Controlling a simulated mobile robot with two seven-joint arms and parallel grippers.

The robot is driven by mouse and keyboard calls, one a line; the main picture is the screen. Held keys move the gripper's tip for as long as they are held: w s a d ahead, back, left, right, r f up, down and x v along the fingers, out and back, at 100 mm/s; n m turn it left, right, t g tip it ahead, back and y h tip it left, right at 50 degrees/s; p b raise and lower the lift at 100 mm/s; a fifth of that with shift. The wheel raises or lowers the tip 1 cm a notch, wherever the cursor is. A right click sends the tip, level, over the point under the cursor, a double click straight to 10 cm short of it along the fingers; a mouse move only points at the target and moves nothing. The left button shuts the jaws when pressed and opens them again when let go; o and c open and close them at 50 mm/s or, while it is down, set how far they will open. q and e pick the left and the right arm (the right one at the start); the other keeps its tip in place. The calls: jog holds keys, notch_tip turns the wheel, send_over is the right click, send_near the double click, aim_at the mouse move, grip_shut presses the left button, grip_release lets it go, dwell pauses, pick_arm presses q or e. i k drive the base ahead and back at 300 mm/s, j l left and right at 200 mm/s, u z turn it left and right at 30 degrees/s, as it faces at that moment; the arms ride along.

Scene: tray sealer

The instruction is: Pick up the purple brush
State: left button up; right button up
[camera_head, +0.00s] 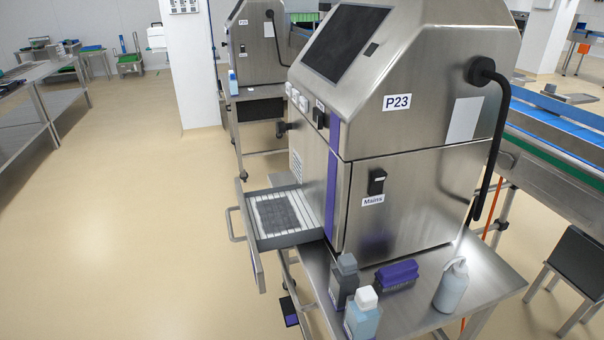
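The purple brush (397,273) looks like a short block with a purple top and a darker lower part. It lies on the steel table (420,308) in front of the machine marked P23 (420,180). Neither of my grippers shows in the head view.
A dark grey bottle (343,281) and a pale blue bottle with a white cap (362,316) stand left of the brush. A grey squeeze bottle (452,286) stands right of it. An open drawer (275,236) juts out left of the machine. The floor (120,230) at left is clear.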

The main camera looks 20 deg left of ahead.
aim_at(396, 274)
jog(key=j+u, duration=0.35)
jog(key=k+j+u, duration=0.1)
jog(key=u, duration=0.25)
jog(key=j, duration=0.1)
